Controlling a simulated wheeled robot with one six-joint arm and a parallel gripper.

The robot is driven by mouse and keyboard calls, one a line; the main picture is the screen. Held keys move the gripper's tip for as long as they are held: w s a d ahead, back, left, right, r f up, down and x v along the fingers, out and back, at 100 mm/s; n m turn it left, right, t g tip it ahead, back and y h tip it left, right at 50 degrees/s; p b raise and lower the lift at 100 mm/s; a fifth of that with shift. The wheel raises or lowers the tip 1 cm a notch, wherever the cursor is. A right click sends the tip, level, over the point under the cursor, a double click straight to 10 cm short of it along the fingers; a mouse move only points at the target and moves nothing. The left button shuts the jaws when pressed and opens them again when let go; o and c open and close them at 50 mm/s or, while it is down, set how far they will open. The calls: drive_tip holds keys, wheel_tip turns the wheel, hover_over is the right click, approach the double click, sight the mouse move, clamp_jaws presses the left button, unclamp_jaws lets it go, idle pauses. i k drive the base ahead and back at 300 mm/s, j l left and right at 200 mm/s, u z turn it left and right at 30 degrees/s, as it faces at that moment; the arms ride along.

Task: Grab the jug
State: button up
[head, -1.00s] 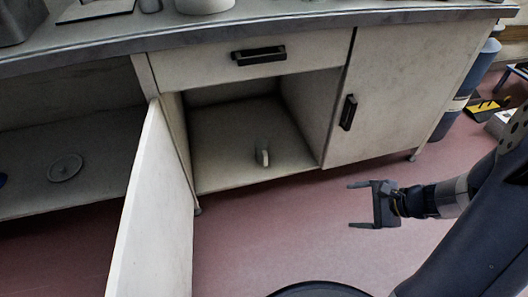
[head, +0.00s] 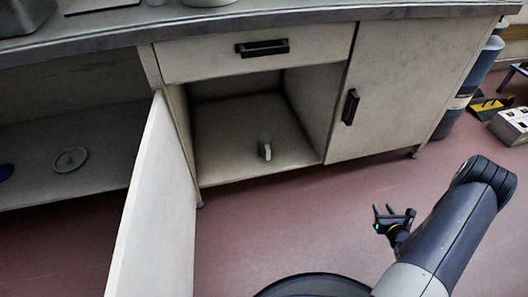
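A small grey-beige jug (head: 264,149) stands upright on the floor of the open cabinet compartment (head: 225,140), near its front edge, with its handle side toward me. My gripper (head: 383,209) is outside the cabinet, to the right of and lower in the picture than the jug, over the red floor. Its two fingers are apart with nothing between them. It is well clear of the jug.
An open cabinet door (head: 155,215) juts out toward me left of the compartment. A drawer (head: 255,49) is closed above it, and a closed door (head: 390,85) is at right. A round lid-like disc (head: 70,160) lies in the left bay. The red floor in front is clear.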

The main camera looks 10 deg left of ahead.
sight(265, 139)
drive_tip(key=i+u, duration=0.15)
drive_tip(key=u, duration=0.3)
drive_tip(key=i+u, duration=0.15)
drive_tip(key=u, duration=0.25)
drive_tip(key=i+l+u, duration=0.15)
drive_tip(key=u, duration=0.3)
drive_tip(key=i+l, duration=0.25)
